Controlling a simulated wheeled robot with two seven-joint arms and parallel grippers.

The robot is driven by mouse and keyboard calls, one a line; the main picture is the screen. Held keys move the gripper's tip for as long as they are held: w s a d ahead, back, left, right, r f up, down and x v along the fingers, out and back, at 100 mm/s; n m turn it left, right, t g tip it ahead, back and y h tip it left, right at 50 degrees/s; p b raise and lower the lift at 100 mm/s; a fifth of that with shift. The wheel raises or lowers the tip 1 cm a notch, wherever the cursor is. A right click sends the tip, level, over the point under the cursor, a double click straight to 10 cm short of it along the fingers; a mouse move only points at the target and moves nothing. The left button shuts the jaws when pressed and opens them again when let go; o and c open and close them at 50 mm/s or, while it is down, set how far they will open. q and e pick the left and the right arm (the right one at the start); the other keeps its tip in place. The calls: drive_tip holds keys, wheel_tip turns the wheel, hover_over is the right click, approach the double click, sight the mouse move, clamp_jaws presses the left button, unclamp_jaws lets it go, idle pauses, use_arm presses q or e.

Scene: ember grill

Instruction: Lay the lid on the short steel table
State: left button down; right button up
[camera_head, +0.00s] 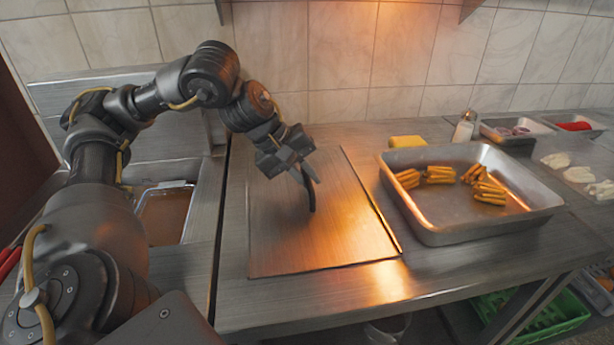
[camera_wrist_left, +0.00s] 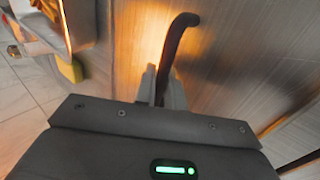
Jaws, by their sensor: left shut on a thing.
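The lid (camera_head: 330,232) is a flat, brushed-steel panel with a dark curved handle (camera_head: 309,192). It lies level at the left part of the steel table (camera_head: 445,270); I cannot tell whether it touches the top or hangs just above it. My left gripper (camera_head: 302,172) reaches down over the lid and is shut on its handle. In the left wrist view the handle (camera_wrist_left: 176,45) rises between the fingers (camera_wrist_left: 160,85), with the lid's brushed surface behind. My right gripper is not in view.
A steel tray (camera_head: 450,205) with several bundles of yellow sticks stands right of the lid. A yellow block (camera_head: 406,141), a shaker (camera_head: 464,127) and food trays are behind. An open well (camera_head: 166,215) lies left, past a gap. The front right tabletop is clear.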

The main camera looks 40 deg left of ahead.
use_arm(q)
drive_tip(key=c, duration=1.5)
unclamp_jaws()
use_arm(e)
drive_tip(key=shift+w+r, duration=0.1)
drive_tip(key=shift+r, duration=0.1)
